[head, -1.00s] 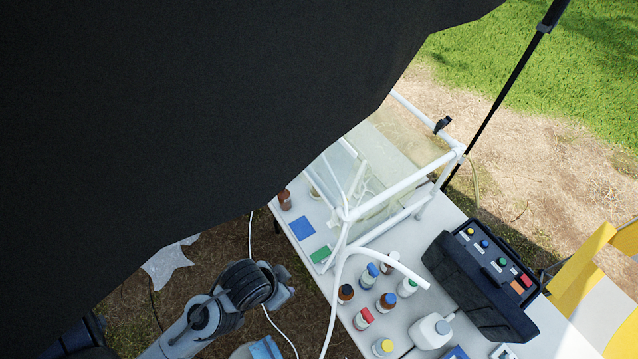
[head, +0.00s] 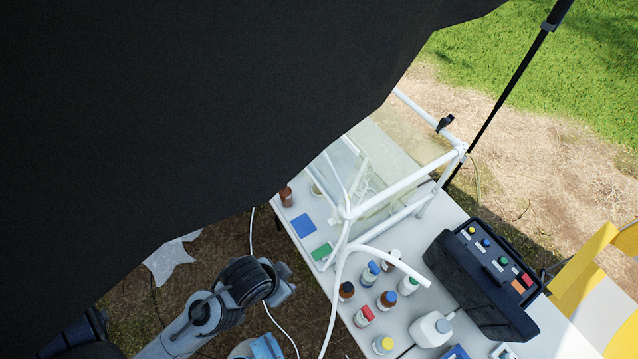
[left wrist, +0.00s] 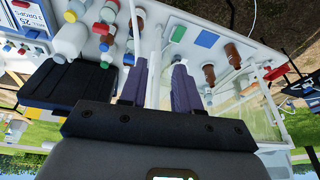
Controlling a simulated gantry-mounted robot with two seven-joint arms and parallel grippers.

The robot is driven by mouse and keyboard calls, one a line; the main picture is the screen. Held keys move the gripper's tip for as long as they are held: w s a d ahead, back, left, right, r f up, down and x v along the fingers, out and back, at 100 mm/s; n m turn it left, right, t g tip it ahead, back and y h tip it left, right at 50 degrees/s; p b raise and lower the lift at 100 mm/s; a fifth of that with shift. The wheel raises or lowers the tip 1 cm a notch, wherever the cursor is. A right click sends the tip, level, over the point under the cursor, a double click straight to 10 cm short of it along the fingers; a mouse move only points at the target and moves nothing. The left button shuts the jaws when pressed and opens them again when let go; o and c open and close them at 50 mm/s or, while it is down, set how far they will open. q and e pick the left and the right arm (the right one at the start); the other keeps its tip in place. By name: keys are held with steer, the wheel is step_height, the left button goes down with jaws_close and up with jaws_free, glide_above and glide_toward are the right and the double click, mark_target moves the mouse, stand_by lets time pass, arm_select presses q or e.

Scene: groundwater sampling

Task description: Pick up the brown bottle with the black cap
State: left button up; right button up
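The brown bottle with the black cap (head: 346,291) stands upright on the white table, near its left edge and left of the other bottles, in the head view. My left gripper (head: 287,281) is left of it, past the table edge, apart from it. In the left wrist view my left gripper (left wrist: 161,78) has its two fingers spread with a gap between them and nothing held. Two brown bottles (left wrist: 232,54) (left wrist: 209,74) show there, right of the fingers; I cannot tell their caps. My right gripper is not in view.
Several capped bottles (head: 388,299) and a white jug (head: 430,330) stand close by. A white pipe frame (head: 400,185) and hose rise behind. A black instrument case (head: 470,285) is at right. A dark canopy (head: 180,110) blocks the upper left.

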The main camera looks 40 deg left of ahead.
arm_select(q)
steer(key=o, duration=1.1)
